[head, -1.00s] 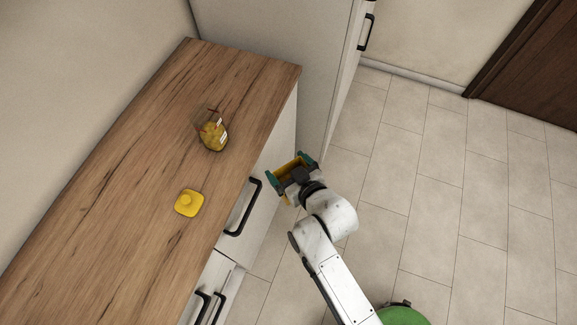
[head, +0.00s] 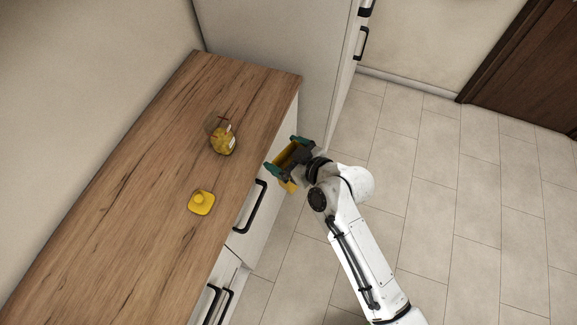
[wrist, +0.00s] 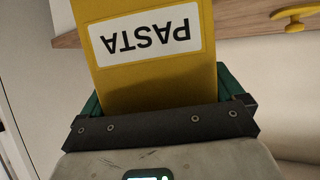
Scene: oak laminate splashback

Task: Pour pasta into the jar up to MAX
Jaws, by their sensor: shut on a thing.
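The jar (head: 223,140) stands on the wooden counter near its right edge; it is clear, with yellow contents in its lower part and a small white label on its side. A yellow lid with a knob (head: 201,202) lies on the counter nearer to me. My gripper (head: 284,160) is off the counter's right edge, right of the jar and apart from it. It is shut on the yellow pasta box (wrist: 151,50), whose white PASTA label reads upside down in the wrist view. The jar's MAX mark is too small to make out.
The wooden counter (head: 140,190) has free room around the jar and lid. Drawers with black handles (head: 250,207) are below its right edge. A tall pale cabinet (head: 280,45) stands at the counter's far end. Tiled floor (head: 420,200) is open on the right.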

